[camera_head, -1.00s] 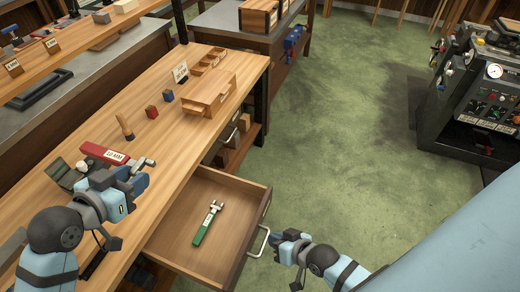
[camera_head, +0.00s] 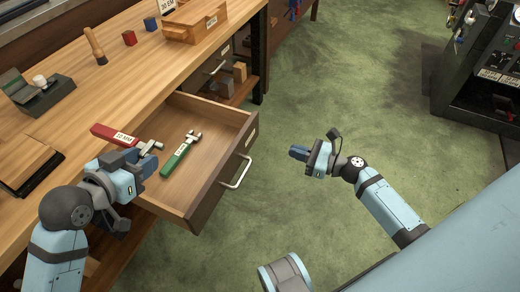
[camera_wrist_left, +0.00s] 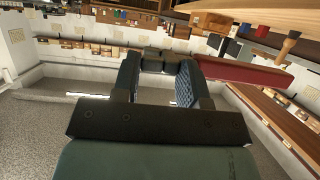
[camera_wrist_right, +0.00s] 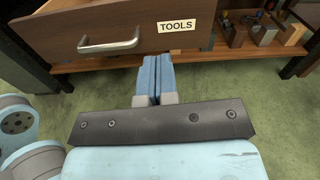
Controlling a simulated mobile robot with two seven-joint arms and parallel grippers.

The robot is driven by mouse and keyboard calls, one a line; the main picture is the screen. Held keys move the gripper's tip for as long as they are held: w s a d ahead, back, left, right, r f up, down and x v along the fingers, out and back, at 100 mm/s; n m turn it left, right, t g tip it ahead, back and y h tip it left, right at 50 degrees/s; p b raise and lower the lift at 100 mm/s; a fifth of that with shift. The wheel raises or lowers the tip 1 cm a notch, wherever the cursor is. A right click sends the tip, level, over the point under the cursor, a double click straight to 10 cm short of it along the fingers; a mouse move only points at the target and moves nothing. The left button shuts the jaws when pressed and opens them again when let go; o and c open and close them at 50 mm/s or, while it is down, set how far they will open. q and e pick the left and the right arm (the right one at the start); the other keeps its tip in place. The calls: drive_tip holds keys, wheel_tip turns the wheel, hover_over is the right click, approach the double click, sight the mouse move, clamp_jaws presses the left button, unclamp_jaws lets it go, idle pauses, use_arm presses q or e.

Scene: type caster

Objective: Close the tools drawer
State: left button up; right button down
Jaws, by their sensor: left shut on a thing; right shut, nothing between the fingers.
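The tools drawer (camera_head: 226,190) is pulled out from the wooden bench. Its handle (camera_head: 237,172) is on the front, and its front with a TOOLS label (camera_wrist_right: 176,25) shows in the right wrist view. A green-handled wrench (camera_head: 176,159) lies inside. My left gripper (camera_head: 143,160) is shut on a red-handled wrench (camera_head: 110,134), held over the drawer's left side; its red handle also shows in the left wrist view (camera_wrist_left: 240,72). My right gripper (camera_head: 299,153) is shut and empty, right of the drawer front and apart from the handle; its fingers point at the front.
The bench top (camera_head: 110,84) holds a wooden box (camera_head: 195,22), small red and blue blocks, a wooden-handled tool (camera_head: 95,46) and a dark green holder (camera_head: 45,95). Another drawer (camera_head: 215,67) lies beyond. Green floor right of the drawer is clear.

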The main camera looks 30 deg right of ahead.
drive_tip(key=m+b, duration=0.1)
drive_tip(key=b, duration=0.1)
approach(247, 133)
drive_tip(key=x, duration=0.7)
drive_tip(key=shift+w+a, duration=0.2)
drive_tip(key=shift+w, duration=0.1)
drive_tip(key=shift+w+a+r, duration=0.1)
drive_tip(key=shift+w+a, duration=0.1)
drive_tip(key=x, duration=1.3)
drive_tip(key=shift+a+r, duration=0.1)
drive_tip(key=shift+r, duration=0.1)
drive_tip(key=b+x, duration=0.1)
drive_tip(key=x, duration=0.4)
drive_tip(key=b+x, duration=0.2)
drive_tip(key=x, duration=0.3)
drive_tip(key=b+x, duration=0.1)
drive_tip(key=x, duration=0.4)
drive_tip(key=shift+r, duration=0.25)
